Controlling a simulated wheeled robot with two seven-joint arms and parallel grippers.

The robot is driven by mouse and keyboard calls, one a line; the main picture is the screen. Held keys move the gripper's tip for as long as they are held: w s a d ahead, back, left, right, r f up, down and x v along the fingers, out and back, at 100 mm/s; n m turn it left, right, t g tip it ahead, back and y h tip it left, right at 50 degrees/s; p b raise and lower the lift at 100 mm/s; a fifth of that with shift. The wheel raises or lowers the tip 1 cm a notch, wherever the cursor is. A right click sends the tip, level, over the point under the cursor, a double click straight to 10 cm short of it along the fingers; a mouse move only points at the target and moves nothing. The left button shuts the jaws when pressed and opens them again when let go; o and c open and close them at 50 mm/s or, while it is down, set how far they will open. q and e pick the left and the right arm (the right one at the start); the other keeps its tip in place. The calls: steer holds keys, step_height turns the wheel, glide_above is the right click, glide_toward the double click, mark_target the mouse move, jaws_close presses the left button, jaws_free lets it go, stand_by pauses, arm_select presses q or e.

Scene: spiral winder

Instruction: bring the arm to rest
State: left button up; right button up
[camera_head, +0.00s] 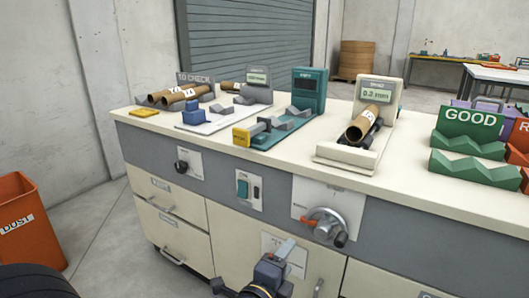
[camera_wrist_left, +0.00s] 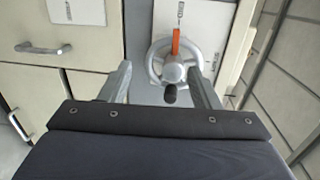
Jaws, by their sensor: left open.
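My left gripper (camera_head: 252,272) is at the bottom of the head view, in front of the cabinet's lower doors. In the left wrist view its two grey fingers (camera_wrist_left: 159,72) are spread apart with nothing held between them. A grey handwheel (camera_head: 338,222) with an orange pointer and a dark knob is on the cabinet front, up and right of the gripper. In the left wrist view the handwheel (camera_wrist_left: 172,66) shows beyond and between the fingers; I cannot tell the exact gap. My right gripper is in neither view.
An orange dust bin (camera_head: 25,220) stands on the floor at left. Drawer handles (camera_head: 172,258) stick out.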

arm_select(q)
steer(key=s+a+f+n+g+y, duration=0.1)
steer(key=s+a+n+g, duration=0.1)
steer(key=a+n, duration=0.6)
steer(key=s+a+f+n+g+y, duration=0.1)
steer(key=s+a+n+g+y, duration=0.15)
steer(key=a+n, duration=0.5)
steer(key=s+a+f+n+g+y, duration=0.1)
steer(key=s+a+n+g, duration=0.1)
steer(key=s+a+n, duration=0.55)
steer(key=s+a+n+g, duration=0.2)
steer(key=s+a+n, duration=0.15)
steer(key=s, duration=0.65)
step_height(320, 180, up, 31)
steer(key=p, duration=3.2)
steer(key=shift+a+r, duration=0.15)
steer(key=shift+a, duration=0.05)
steer(key=shift+s+m, duration=0.1)
steer(key=shift+m, duration=0.15)
